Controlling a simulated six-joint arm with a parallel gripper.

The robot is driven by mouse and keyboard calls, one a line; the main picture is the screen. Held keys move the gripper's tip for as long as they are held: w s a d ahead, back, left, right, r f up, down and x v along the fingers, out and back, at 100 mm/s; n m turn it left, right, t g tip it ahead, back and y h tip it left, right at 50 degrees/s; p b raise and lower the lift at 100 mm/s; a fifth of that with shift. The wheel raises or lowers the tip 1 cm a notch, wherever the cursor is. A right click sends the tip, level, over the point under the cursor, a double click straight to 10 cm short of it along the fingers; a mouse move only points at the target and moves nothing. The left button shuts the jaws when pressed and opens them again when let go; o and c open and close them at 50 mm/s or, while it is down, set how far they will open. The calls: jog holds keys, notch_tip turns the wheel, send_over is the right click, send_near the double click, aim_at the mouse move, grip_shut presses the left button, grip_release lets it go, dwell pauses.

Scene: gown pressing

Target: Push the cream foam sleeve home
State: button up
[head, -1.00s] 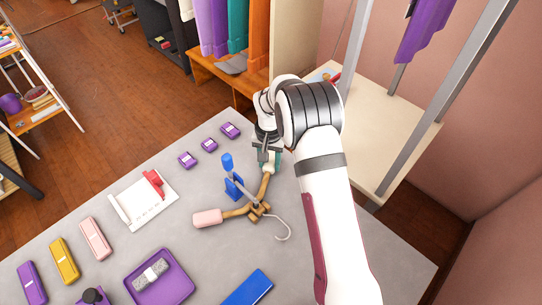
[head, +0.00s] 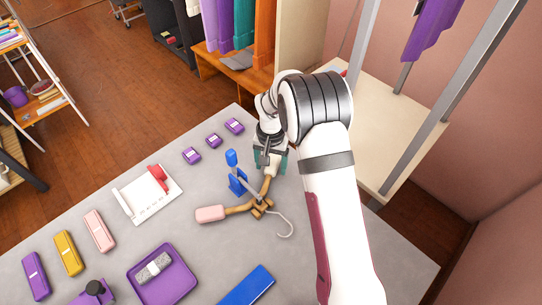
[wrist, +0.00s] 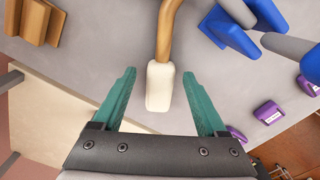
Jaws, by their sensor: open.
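The cream foam sleeve (wrist: 160,88) sits on the end of a wooden hanger arm (wrist: 168,30) in the wrist view. My gripper (wrist: 158,82) is open, with its teal fingers apart on either side of the sleeve; clear gaps show on both sides. In the head view, the sleeve (head: 270,170) is partly hidden beside my gripper (head: 271,165). The wooden hanger (head: 240,209) lies on the grey table with a pink sleeve (head: 210,214) on its other arm and a metal hook. How far the cream sleeve is seated cannot be told.
A blue clamp (head: 237,180) with an upright handle stands at the hanger's middle, close to my gripper. Several purple blocks (head: 214,141) lie to the left. A purple tray (head: 185,285) and a blue flat piece (head: 246,287) lie nearer. Table around the hook is clear.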

aim_at(271, 167)
notch_tip(271, 167, up, 15)
jog(key=shift+r, duration=0.2)
jog(key=s+d+r+m, duration=0.1)
jog(key=s+d+r, duration=0.2)
jog(key=s, duration=0.3)
jog(key=s+d+r, duration=0.2)
jog(key=s+r, duration=0.2)
jog(key=s, duration=0.2)
jog(key=s+d+f+y, duration=0.1)
jog(key=s, duration=0.8)
jog(key=s+d+f+m, duration=0.1)
jog(key=s, duration=0.9)
jog(key=shift+s+d+m+y, duration=0.25)
jog(key=shift+d+m+y, duration=0.05)
jog(key=shift+d+y, duration=0.1)
jog(key=shift+c, duration=0.2)
